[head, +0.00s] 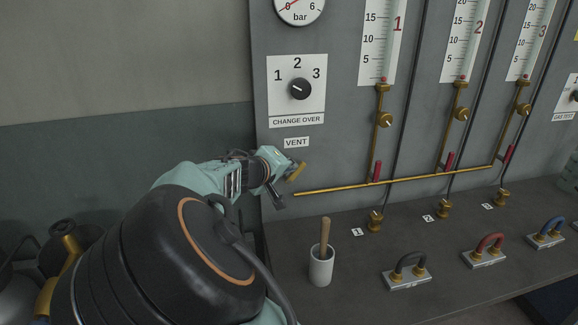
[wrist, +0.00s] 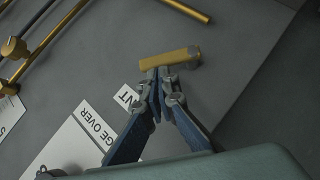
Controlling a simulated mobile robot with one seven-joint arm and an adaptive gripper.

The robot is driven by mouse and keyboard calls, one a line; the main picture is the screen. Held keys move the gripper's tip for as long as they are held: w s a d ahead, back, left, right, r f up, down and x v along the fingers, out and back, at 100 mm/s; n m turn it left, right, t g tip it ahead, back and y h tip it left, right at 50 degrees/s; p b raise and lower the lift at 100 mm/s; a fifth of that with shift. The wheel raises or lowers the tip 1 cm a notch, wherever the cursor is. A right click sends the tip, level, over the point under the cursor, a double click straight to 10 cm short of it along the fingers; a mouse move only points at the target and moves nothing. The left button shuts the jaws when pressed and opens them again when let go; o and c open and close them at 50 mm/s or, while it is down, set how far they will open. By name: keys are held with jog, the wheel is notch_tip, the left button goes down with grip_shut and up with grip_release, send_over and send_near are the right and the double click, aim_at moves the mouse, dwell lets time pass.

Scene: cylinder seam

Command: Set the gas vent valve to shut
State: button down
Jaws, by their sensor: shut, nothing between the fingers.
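The vent valve's brass lever (head: 297,171) shows in the head view just below the VENT label (head: 296,142), partly hidden by my gripper. In the wrist view the lever (wrist: 166,60) is a short bar with a grey hub (wrist: 194,56) at its right end, slanted relative to the nearby brass pipe. My gripper (wrist: 160,74) is shut and empty. Its fingertips are at the lever's lower edge in the wrist view, touching it or very close; I cannot tell which. In the head view my gripper (head: 284,178) is beside the lever, in front of the panel.
The CHANGE OVER dial (head: 300,89) is above the VENT label. A brass pipe (head: 400,181) with red-handled taps runs to the right. A white cup (head: 321,267) with a wooden handle in it and several padlock-like shackles (head: 408,270) stand on the bench below.

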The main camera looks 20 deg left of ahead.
aim_at(303, 168)
jog(key=shift+w+d+m+g+y+b, duration=0.25)
jog(key=shift+d+m+g+y+b, duration=0.15)
jog(key=shift+g+y, duration=0.1)
dwell(0.4)
jog(key=shift+w+d+f+m+g+y+p, duration=0.15)
jog(key=shift+w+d+m+g+y+p, duration=0.2)
jog(key=shift+d+m+g+y, duration=0.3)
jog(key=shift+w+d+f+m+g+y+p, duration=0.1)
jog(key=shift+w+d+m+g+y+p, duration=0.2)
jog(key=shift+d+m+g+y, duration=0.35)
jog(key=shift+w+d+f+y+b, duration=0.2)
jog(key=shift+f+y+b, duration=0.05)
jog(key=shift+f+b, duration=0.25)
jog(key=shift+w+d+f+y+b, duration=0.15)
jog(key=shift+f+y+b, duration=0.15)
jog(key=shift+b, duration=0.25)
